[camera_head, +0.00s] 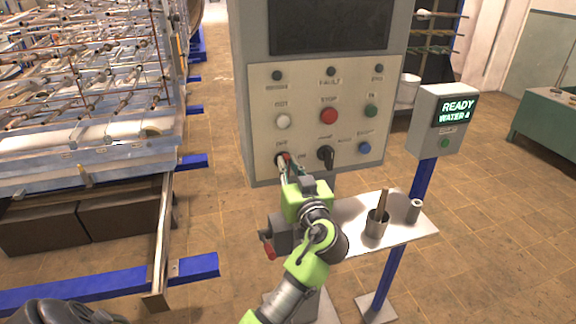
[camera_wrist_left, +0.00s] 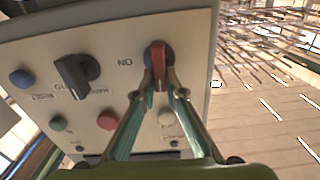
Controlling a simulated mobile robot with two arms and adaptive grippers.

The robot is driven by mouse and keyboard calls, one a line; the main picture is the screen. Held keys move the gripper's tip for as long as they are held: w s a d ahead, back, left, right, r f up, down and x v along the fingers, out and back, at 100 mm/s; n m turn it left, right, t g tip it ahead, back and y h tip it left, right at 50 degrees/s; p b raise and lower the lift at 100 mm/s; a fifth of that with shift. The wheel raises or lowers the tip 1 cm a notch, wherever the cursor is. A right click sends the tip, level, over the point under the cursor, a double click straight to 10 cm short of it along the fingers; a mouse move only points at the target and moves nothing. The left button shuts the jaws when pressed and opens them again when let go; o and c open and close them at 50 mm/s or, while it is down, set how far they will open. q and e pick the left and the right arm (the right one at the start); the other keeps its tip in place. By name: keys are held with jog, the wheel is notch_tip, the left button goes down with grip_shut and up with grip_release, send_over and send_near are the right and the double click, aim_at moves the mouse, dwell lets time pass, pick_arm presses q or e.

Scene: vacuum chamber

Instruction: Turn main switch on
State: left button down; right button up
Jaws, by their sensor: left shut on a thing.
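The main switch (camera_wrist_left: 158,56) is a red rotary handle on a dark round base at the panel's lower left corner. In the head view the red switch (camera_head: 284,157) is mostly hidden by my gripper. My left gripper (camera_wrist_left: 158,92) has its two fingertips closed on either side of the red handle. In the head view my left gripper (camera_head: 287,163) reaches up to the panel (camera_head: 350,95). In the left wrist view an "ON" label stands beside the switch. My right gripper cannot be made out in these views.
A black selector knob (camera_head: 325,154) sits right of the switch, with white (camera_head: 283,121), red (camera_head: 328,116), green (camera_head: 371,111) and blue (camera_head: 364,147) buttons nearby. A small shelf (camera_head: 400,233) with a cup (camera_head: 376,224) stands right of my arm. A "READY" display box (camera_head: 425,140) stands beyond it.

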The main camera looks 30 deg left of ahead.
pick_arm(q)
jog(key=shift+w+d+f+m+p, duration=0.2)
jog(key=shift+m+p, duration=0.65)
jog(key=shift+m, duration=2.05)
jog(key=shift+w+d+f+m+p, duration=0.15)
jog(key=shift+m+p, duration=0.65)
jog(key=shift+m, duration=2.1)
jog(key=shift+w+d+f+m+p, duration=0.2)
jog(key=shift+m+p, duration=0.65)
jog(key=shift+m, duration=2.05)
pick_arm(e)
jog(key=shift+w+a+r, duration=0.1)
jog(key=shift+r, duration=1.15)
jog(key=shift+w+r, duration=0.1)
jog(key=shift+r, duration=1.1)
pick_arm(q)
jog(key=shift+a, duration=0.15)
pick_arm(e)
jog(key=shift+a, duration=0.1)
pick_arm(q)
jog(key=c, duration=2.1)
grip_release()
jog(key=shift+w+f, duration=0.1)
jog(key=shift+f, duration=0.05)
pick_arm(e)
jog(key=shift+a, duration=0.1)
